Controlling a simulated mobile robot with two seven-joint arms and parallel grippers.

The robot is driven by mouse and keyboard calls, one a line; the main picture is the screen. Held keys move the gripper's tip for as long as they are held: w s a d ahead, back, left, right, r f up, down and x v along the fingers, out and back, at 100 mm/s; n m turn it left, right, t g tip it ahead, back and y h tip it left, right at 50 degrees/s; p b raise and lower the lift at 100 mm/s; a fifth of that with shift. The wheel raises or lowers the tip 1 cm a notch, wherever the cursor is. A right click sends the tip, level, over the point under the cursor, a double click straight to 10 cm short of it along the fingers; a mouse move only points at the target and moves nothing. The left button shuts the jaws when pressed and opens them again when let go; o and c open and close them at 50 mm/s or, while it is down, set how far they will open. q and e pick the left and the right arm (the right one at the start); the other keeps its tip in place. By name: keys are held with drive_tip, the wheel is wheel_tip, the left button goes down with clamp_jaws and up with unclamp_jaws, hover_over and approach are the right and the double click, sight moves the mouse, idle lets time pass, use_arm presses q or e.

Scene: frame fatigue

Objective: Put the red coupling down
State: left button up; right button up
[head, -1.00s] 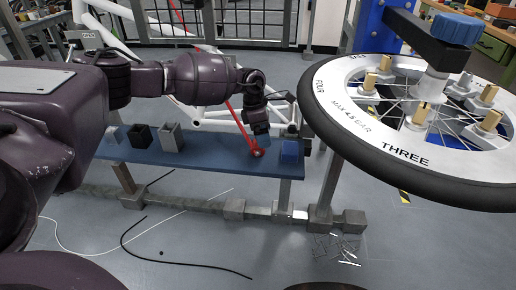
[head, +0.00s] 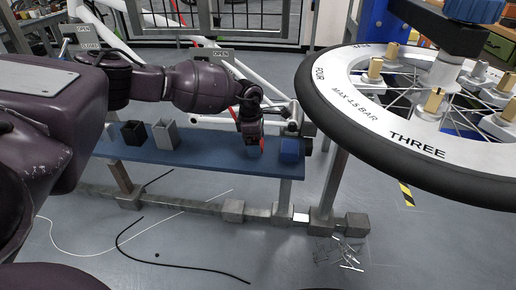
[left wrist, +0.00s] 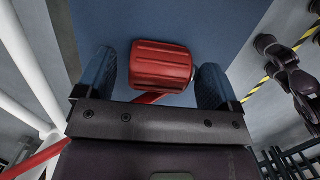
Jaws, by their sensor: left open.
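The red coupling (left wrist: 161,65) is a ribbed, rounded red piece, seen in the left wrist view over the blue shelf (head: 205,152). A thin red line (left wrist: 38,160) runs to it from the lower left, partly hidden by my gripper. My left gripper (left wrist: 158,85) is open, with one blue finger on each side of the coupling; a gap shows at the right finger. In the head view my left gripper (head: 253,145) points down at the shelf's right part and mostly hides the coupling. Whether the coupling rests on the shelf is unclear. My right gripper is not in view.
A black holder (head: 133,132) and a grey holder (head: 165,135) stand farther left. A large spoked wheel (head: 415,142) fills the right side. White frame tubes pass behind the shelf.

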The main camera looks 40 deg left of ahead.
use_arm(q)
drive_tip(key=shift+r, duration=0.1)
drive_tip(key=c, duration=1.1)
drive_tip(key=shift+r, duration=0.1)
